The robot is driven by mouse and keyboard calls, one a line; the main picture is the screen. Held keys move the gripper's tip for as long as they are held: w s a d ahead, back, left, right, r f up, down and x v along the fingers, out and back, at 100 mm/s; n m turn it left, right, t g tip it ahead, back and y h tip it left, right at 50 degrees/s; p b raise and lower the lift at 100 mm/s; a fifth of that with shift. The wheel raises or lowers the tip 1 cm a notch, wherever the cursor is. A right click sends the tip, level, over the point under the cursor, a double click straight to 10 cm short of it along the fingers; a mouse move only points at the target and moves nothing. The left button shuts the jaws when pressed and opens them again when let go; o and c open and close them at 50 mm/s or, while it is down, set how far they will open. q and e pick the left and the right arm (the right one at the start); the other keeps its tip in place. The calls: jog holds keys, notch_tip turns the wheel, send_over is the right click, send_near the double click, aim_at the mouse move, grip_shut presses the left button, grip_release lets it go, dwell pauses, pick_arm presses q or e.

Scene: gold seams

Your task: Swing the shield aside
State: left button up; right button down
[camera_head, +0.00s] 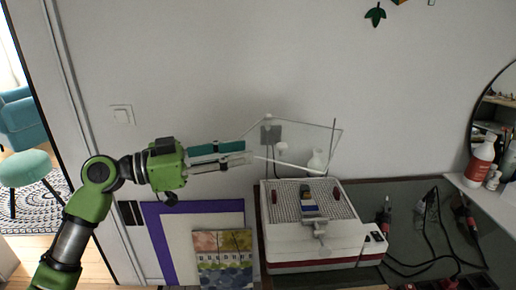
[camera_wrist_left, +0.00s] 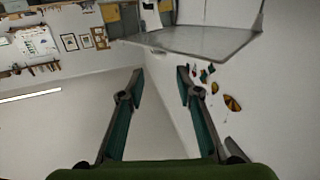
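The shield (camera_head: 300,148) is a clear, thin-framed panel, tilted up above a white and red bench machine (camera_head: 300,258) with a perforated top. My left gripper (camera_head: 250,154) comes in from the left, its fingertips close to the shield's left edge. In the left wrist view the teal-padded fingers (camera_wrist_left: 158,76) are spread with nothing between them. The shield (camera_wrist_left: 200,42) shows beyond the fingertips there. Whether a finger touches it, I cannot tell. My right gripper is not in view.
A clamp with a blue and yellow piece (camera_head: 309,206) sits on the machine. Corded tools (camera_head: 387,212) stand to its right. Framed panels and a colourful picture (camera_head: 222,258) lean below my left arm.

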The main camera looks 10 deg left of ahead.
pick_arm(q)
jog(key=shift+s+a, duration=0.35)
jog(key=shift+a, duration=0.3)
